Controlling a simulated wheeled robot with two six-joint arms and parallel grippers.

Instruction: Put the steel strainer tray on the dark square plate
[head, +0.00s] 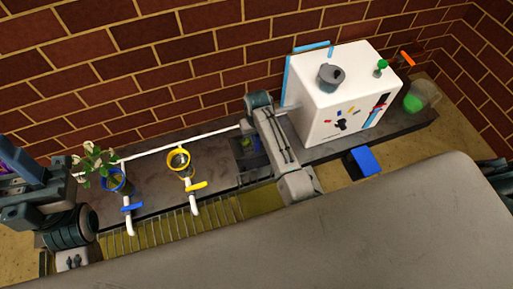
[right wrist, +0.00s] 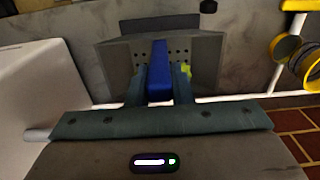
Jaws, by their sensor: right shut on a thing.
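My right gripper (right wrist: 161,74) is shut on the blue handle (right wrist: 158,58) of the steel strainer tray (right wrist: 205,52). The tray's grey wall with rows of small holes shows behind the fingers in the right wrist view. A dark navy strip (right wrist: 160,22) beyond the tray may be the edge of the dark square plate. In the head view my right arm reaches over the counter, and a dark square patch (head: 243,146) shows beside it. I cannot tell whether the tray touches it. My left arm is at the left edge; its jaws are unclear.
A white box (head: 318,110) with a grey pot (head: 330,78) on top stands to the right. A yellow ring holder (head: 180,162) and a blue pot with a plant (head: 113,180) stand left, by white pipes. A blue box (head: 363,161) lies at the front edge.

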